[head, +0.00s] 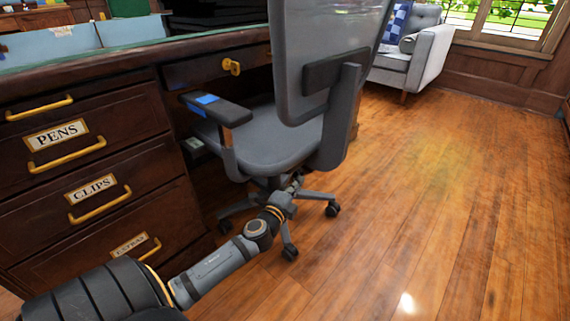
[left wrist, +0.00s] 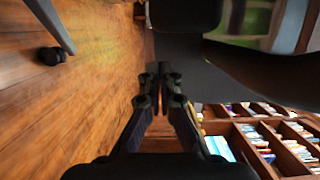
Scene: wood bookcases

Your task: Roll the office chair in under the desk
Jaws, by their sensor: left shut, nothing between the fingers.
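The grey office chair (head: 272,140) stands at the dark wood desk (head: 95,190), with the front of its seat in the knee space and its backrest (head: 325,55) outside. An armrest (head: 216,108) with a blue patch sits close to the drawer column. My left gripper (head: 297,180) reaches in low, beside the rear edge of the seat and above the wheeled base. In the left wrist view its fingers (left wrist: 158,76) are together, with nothing between them. Contact with the chair cannot be told. A caster (left wrist: 52,56) shows at the left there. My right gripper is out of view.
A drawer column with brass handles (head: 100,205) borders the knee space on the left. A light grey armchair (head: 412,60) stands at the back by the window. The wood floor (head: 430,200) on the right is clear. Bookshelves (left wrist: 265,135) show in the left wrist view.

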